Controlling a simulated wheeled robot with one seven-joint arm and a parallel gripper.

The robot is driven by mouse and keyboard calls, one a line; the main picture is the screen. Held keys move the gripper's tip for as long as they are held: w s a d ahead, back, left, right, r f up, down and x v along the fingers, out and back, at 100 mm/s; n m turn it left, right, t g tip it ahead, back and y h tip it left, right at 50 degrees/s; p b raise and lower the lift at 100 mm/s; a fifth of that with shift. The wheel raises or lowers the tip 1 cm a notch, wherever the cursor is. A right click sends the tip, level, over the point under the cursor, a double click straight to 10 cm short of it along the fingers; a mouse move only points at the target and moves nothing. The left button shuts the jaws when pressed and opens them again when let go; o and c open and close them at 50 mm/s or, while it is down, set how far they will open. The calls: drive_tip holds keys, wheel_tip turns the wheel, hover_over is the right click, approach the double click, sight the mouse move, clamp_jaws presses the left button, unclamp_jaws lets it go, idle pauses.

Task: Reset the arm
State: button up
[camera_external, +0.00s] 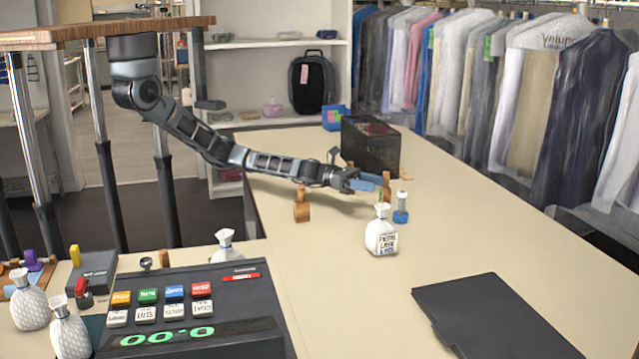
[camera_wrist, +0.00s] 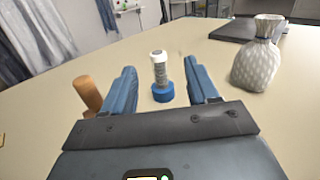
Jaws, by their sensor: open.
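My gripper (camera_external: 366,186) is at the end of my arm, which reaches out low over the counter (camera_external: 330,290). In the wrist view my gripper (camera_wrist: 160,88) has its two blue fingers apart, with nothing held between them. A white and grey bottle with a blue base (camera_external: 401,208) stands upright on the counter just beyond the fingers. It also shows in the wrist view (camera_wrist: 161,78), framed in the gap between the fingertips. A wooden stamp-like object (camera_wrist: 88,95) stands beside the left finger.
A dark box (camera_external: 371,147) stands behind my gripper. A white tied bag (camera_external: 381,232) stands in front of it. A wooden-handled object (camera_external: 301,206) is left of it. A black folder (camera_external: 495,318) lies at front right. Bagged garments (camera_external: 500,90) hang behind.

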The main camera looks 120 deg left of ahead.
drive_tip(key=s+d+r+n+t+y+p, duration=0.15)
drive_tip(key=d+r+n+t, duration=0.35)
drive_tip(key=d+r+n, duration=0.6)
drive_tip(key=s+d+f+n+y, duration=0.1)
drive_tip(key=s+d+n+y, duration=0.4)
drive_tip(key=d+n, duration=0.7)
drive_tip(key=s+d+f+n+g+h, duration=0.1)
drive_tip(key=s+d+f+n, duration=0.35)
drive_tip(key=s, duration=0.25)
drive_tip(key=s+d+f+n+g+b, duration=0.1)
drive_tip(key=s+d+f+n+g, duration=0.15)
drive_tip(key=s+f, duration=0.35)
drive_tip(key=s+d+f+n+g+h, duration=0.1)
drive_tip(key=s+d+f+n, duration=0.35)
drive_tip(key=s, duration=0.45)
drive_tip(key=s+a+g+h, duration=0.1)
drive_tip(key=s+g+h, duration=0.1)
drive_tip(key=s, duration=0.8)
drive_tip(key=s+a+f+g+h, duration=0.1)
drive_tip(key=s+h, duration=0.1)
drive_tip(key=s, duration=0.8)
drive_tip(key=shift+s+a+f+n+g+b, duration=0.25)
drive_tip(key=shift+a+n+g+b, duration=0.1)
drive_tip(key=shift+n, duration=0.1)
